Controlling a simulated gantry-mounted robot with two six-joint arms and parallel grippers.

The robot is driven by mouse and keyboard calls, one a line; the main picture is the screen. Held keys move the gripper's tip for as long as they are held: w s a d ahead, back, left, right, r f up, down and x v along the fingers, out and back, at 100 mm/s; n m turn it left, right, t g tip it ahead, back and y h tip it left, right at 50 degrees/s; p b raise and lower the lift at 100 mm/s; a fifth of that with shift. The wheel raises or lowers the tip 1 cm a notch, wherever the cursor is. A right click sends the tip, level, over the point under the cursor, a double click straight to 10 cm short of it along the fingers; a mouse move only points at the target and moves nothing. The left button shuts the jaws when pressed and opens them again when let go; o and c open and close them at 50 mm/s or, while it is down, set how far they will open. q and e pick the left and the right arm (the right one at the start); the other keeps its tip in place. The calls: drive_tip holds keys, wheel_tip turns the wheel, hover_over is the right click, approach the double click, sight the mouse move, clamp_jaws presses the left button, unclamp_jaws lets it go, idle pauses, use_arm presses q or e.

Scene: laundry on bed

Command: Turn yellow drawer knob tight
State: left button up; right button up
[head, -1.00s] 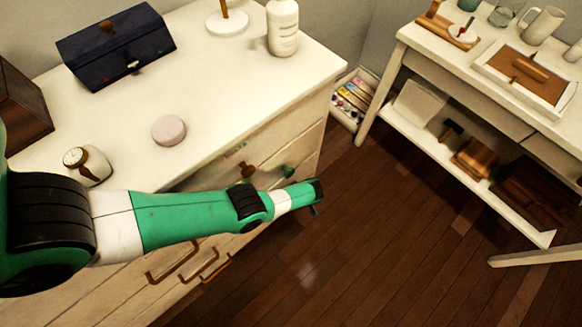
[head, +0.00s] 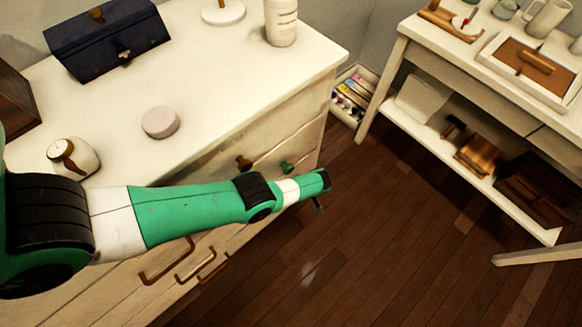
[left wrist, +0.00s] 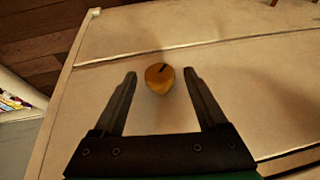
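The yellow drawer knob (left wrist: 159,78) shows in the left wrist view on a pale drawer front (left wrist: 250,85). It is rounded with a dark slot mark on its face. My left gripper (left wrist: 160,73) is open, one finger on each side of the knob, with visible gaps to both. In the head view my left gripper (head: 322,198) is at the end of the green arm, in front of the dresser's right part; the yellow knob cannot be made out there. My right gripper is not in view.
A brown knob (head: 243,163) and a green knob (head: 287,168) sit on the dresser's upper drawers. Brown handles (head: 167,262) are below the arm. A dark blue box (head: 107,42), bottle (head: 281,22) and pink disc (head: 160,122) stand on top. Open floor lies right.

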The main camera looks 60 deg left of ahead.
use_arm(q)
drive_tip(key=p+v, duration=0.8)
drive_tip(key=v, duration=0.3)
drive_tip(key=shift+d+r, duration=0.15)
drive_tip(key=shift+r, duration=0.15)
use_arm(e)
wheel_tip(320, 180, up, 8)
use_arm(q)
drive_tip(key=shift+o, duration=0.2)
drive_tip(key=shift+t, duration=0.7)
drive_tip(key=b+x, duration=0.2)
drive_tip(key=x, duration=0.2)
drive_tip(key=s+b+x, duration=0.1)
drive_tip(key=b+x, duration=0.1)
drive_tip(key=x, duration=0.2)
drive_tip(key=b+x, duration=0.2)
drive_tip(key=x, duration=0.1)
drive_tip(key=shift+s+a+f, duration=0.25)
drive_tip(key=shift+s, duration=0.1)
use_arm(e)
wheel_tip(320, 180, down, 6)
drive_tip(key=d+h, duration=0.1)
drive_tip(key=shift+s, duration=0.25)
